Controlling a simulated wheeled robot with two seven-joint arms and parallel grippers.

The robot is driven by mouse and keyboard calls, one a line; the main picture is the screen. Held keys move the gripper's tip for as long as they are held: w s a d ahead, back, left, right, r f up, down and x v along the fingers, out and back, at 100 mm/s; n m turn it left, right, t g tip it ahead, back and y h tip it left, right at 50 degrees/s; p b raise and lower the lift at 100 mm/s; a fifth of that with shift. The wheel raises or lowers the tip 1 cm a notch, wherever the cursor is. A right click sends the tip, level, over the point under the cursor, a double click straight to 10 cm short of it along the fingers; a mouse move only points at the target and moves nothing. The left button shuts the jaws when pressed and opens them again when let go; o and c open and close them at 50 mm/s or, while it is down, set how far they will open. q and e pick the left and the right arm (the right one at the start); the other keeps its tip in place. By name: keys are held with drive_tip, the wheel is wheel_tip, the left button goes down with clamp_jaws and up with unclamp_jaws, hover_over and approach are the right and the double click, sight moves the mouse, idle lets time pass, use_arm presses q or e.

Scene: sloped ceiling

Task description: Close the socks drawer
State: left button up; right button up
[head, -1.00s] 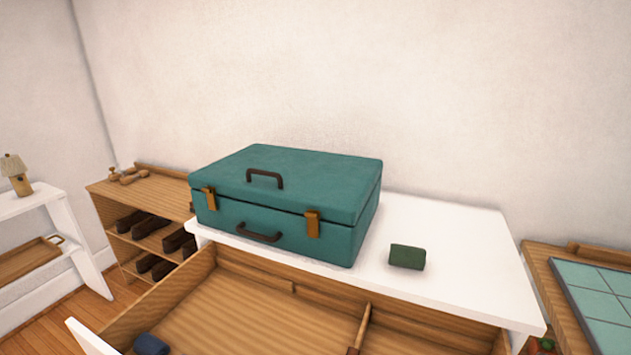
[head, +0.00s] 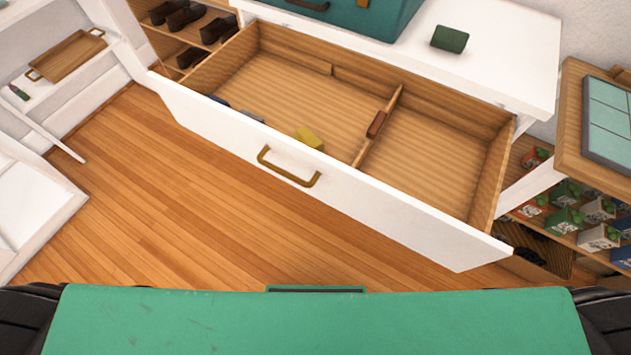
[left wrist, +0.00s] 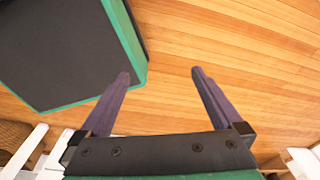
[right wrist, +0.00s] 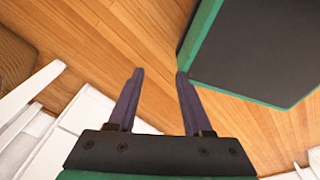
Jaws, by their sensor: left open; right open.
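The socks drawer (head: 400,207) is pulled far out of the white dresser (head: 505,50) in the head view. Its white front has a brass bar handle (head: 288,168). Inside, a divider makes two compartments. A yellow item (head: 308,137) and dark blue and grey items near the front lie in the left one; a brown item (head: 376,124) is at the divider. My left gripper (left wrist: 160,75) is open and empty above the wooden floor. My right gripper (right wrist: 158,73) is also open and empty above the floor. Neither gripper shows in the head view.
A teal suitcase (head: 345,18) and a dark green item (head: 449,39) sit on the dresser top. A shoe rack (head: 160,38) stands at the left, shelves with small boxes (head: 565,215) at the right. Floor (head: 160,200) is clear before the drawer.

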drive_tip(key=shift+s+a+f, duration=0.1)
drive_tip(key=shift+s, duration=0.5)
drive_tip(key=shift+s+a+f, duration=0.1)
drive_tip(key=shift+s, duration=0.5)
